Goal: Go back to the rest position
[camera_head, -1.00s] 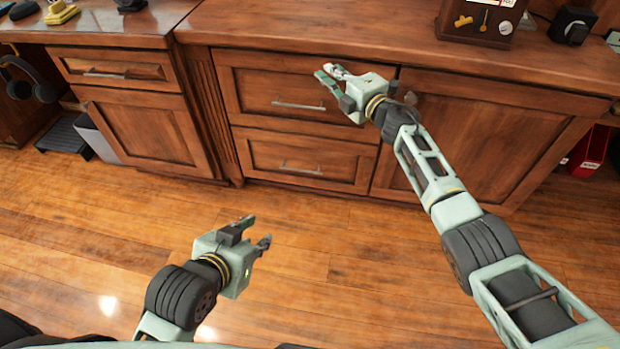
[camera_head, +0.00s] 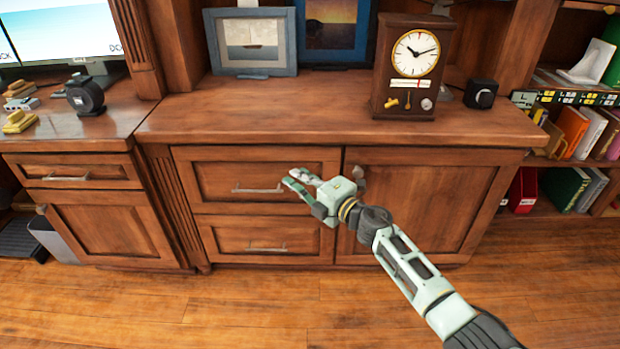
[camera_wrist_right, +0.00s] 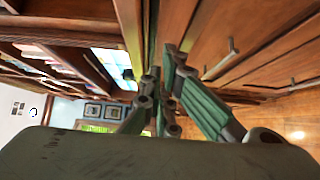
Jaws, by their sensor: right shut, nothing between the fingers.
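My right gripper (camera_head: 292,179) is shut and empty. In the head view it is in front of the wood cabinet, with its fingers pointing left near the upper drawer (camera_head: 225,165) and its handle (camera_head: 258,189). I cannot tell whether the fingers touch the drawer front. My right arm comes in from the lower right. In the right wrist view the gripper fingers (camera_wrist_right: 162,85) show close together with nothing held. My left gripper is not in view.
The cabinet top (camera_head: 300,115) carries a clock (camera_head: 412,68), framed pictures (camera_head: 252,42) and a small black box (camera_head: 481,94). A desk (camera_head: 75,125) stands at left, a bookshelf (camera_head: 590,100) at right. All drawers and doors look closed. The floor (camera_head: 280,310) in front is clear.

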